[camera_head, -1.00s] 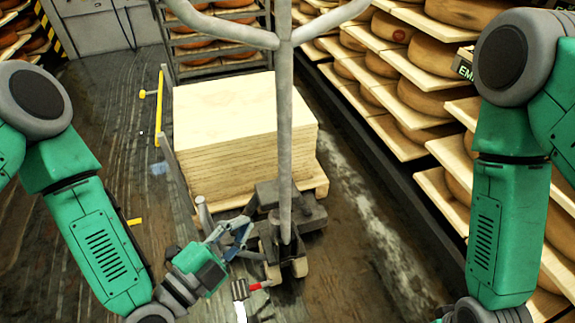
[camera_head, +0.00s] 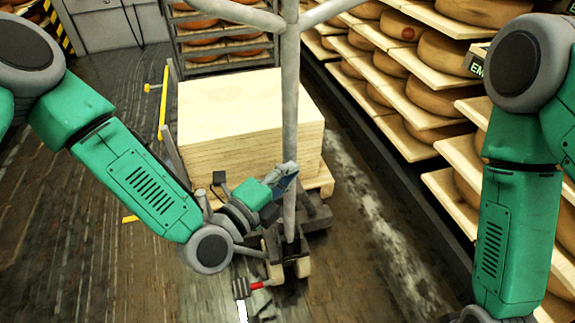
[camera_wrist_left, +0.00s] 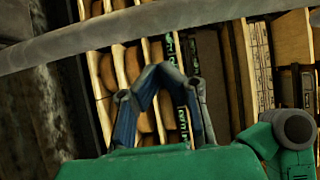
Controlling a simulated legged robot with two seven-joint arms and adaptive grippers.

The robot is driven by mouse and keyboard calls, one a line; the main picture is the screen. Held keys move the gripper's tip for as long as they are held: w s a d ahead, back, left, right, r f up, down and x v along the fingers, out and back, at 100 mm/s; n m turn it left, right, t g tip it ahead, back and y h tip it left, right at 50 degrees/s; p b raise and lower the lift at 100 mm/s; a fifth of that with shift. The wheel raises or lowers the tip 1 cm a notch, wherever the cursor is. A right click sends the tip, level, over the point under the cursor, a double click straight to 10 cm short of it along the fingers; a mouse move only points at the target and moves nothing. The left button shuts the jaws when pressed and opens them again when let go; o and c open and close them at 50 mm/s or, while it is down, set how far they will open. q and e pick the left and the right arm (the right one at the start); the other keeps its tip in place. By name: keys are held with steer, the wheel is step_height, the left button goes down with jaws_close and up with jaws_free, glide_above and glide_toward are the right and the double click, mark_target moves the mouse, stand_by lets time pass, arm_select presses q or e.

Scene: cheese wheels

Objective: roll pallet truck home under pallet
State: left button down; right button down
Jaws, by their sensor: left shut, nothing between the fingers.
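The pallet truck has a grey upright handle shaft (camera_head: 290,110) that forks into a bar at the top. Its dark base (camera_head: 316,214) and front wheels stand at the near end of the wooden pallet (camera_head: 323,182). The pallet carries a tall stack of pale boards (camera_head: 240,105). Its forks are hidden. My left gripper (camera_head: 286,174) is shut and empty, close to the shaft at its lower half; whether it touches cannot be told. In the left wrist view, the shut fingers (camera_wrist_left: 158,72) point toward the grey shaft (camera_wrist_left: 140,35). My right gripper is out of view below.
Shelves of cheese wheels (camera_head: 420,95) line the right side. A rack of cheeses (camera_head: 225,45) stands behind the stack. A yellow rail (camera_head: 163,100) is left of the stack. The dark floor (camera_head: 100,250) at left is open.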

mark_target(287, 161)
arm_select(q)
steer(key=shift+w+a+b, duration=0.15)
steer(key=shift+w+b, duration=0.05)
steer(key=shift+w, duration=0.55)
steer(key=shift+w+a+b, duration=0.15)
steer(key=shift+w, duration=0.55)
steer(key=shift+w, duration=0.15)
